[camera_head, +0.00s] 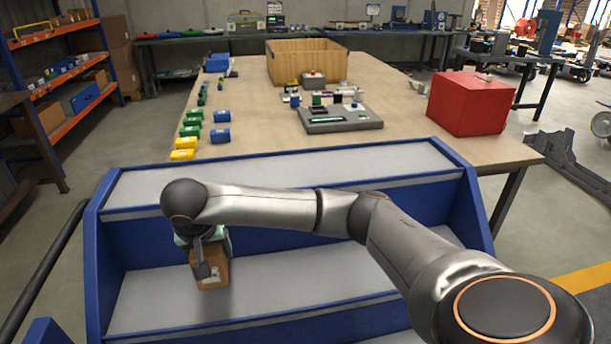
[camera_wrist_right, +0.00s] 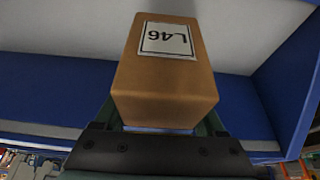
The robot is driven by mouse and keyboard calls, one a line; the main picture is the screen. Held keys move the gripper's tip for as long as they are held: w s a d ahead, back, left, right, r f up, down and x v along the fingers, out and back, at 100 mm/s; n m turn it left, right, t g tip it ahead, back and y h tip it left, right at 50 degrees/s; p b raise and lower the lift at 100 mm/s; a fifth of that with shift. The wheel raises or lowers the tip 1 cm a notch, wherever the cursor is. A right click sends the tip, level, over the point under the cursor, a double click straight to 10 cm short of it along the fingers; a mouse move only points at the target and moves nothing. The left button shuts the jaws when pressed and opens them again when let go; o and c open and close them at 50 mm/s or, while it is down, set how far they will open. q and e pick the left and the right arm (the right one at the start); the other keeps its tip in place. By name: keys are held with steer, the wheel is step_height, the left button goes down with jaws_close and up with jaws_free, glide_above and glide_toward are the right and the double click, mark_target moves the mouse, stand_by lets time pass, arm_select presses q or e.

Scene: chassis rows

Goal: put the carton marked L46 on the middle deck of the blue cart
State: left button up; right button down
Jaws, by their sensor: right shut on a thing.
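The brown carton (camera_head: 210,270) is at the left part of the blue cart's middle deck (camera_head: 290,283). Its label reads L46 in the right wrist view (camera_wrist_right: 165,72), where the print appears upside down. My right gripper (camera_head: 205,262) is shut on the carton from above, with a finger on each side. The carton is upright, at or just above the deck; I cannot tell whether its base touches. The blue cart (camera_head: 105,240) has grey decks in steps, and the upper deck (camera_head: 285,170) is bare. My left gripper is not in view.
My right arm crosses over the cart. Behind it, a wooden table (camera_head: 270,115) holds a red box (camera_head: 468,103), a wooden crate (camera_head: 306,65), a grey fixture tray (camera_head: 340,122) and several small coloured boxes. The middle deck is clear right of the carton.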

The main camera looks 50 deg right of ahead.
mark_target(221, 291)
steer(key=shift+w+r, duration=0.3)
steer(key=shift+r, duration=0.1)
step_height(221, 291, down, 10)
stand_by(0.3)
steer(key=shift+f, duration=0.15)
jaws_free()
